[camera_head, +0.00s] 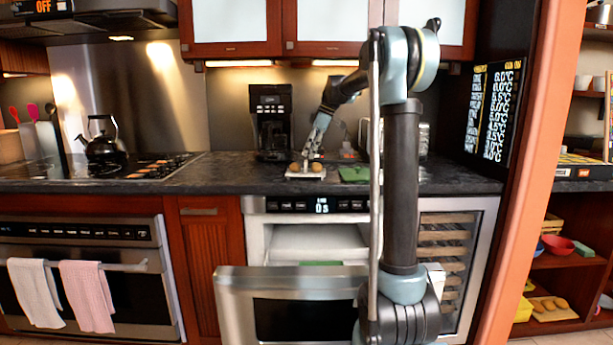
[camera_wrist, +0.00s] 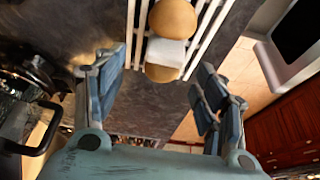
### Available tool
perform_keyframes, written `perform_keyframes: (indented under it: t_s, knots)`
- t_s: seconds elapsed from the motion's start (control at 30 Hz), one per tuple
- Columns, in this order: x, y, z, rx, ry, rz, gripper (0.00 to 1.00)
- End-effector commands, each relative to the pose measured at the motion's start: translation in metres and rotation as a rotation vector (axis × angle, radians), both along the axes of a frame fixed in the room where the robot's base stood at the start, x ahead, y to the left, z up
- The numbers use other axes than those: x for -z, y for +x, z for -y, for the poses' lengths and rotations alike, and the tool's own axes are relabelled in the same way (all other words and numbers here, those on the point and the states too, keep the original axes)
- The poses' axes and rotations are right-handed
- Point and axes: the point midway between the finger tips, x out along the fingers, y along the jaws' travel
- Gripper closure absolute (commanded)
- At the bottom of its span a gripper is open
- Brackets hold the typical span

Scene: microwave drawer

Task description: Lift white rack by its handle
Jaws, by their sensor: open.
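The white rack (camera_head: 306,176) lies on the dark countertop in the head view, with brown roundish items (camera_head: 294,167) on it. In the wrist view its white bars (camera_wrist: 203,38) show at the top, with two brown round items (camera_wrist: 172,18) and a white piece (camera_wrist: 165,52) between them. I cannot make out its handle clearly. My gripper (camera_head: 311,153) is just above the rack, pointing down. In the wrist view my gripper (camera_wrist: 158,78) has its blue fingers spread wide on both sides, with nothing held between them.
A black coffee maker (camera_head: 271,122) stands behind the rack, to its left. A green flat item (camera_head: 354,174) lies to its right. Below, the microwave drawer (camera_head: 290,300) is pulled open. A kettle (camera_head: 101,138) sits on the stove at left.

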Motion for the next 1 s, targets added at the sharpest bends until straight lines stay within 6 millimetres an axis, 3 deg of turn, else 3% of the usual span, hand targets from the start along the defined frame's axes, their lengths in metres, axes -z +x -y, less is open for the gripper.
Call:
perform_keyframes:
  t_s: [0.23,0.53,0.87,1.0]
  knots:
    - [0.015,-0.001,-0.004,0.0,0.0,0.0,0.35]
    - [0.051,-0.004,-0.015,0.0,0.0,0.001,0.35]
    - [0.056,-0.004,-0.017,0.001,0.0,0.001,0.35]
    - [0.056,-0.004,-0.017,0.001,0.0,0.001,0.64]
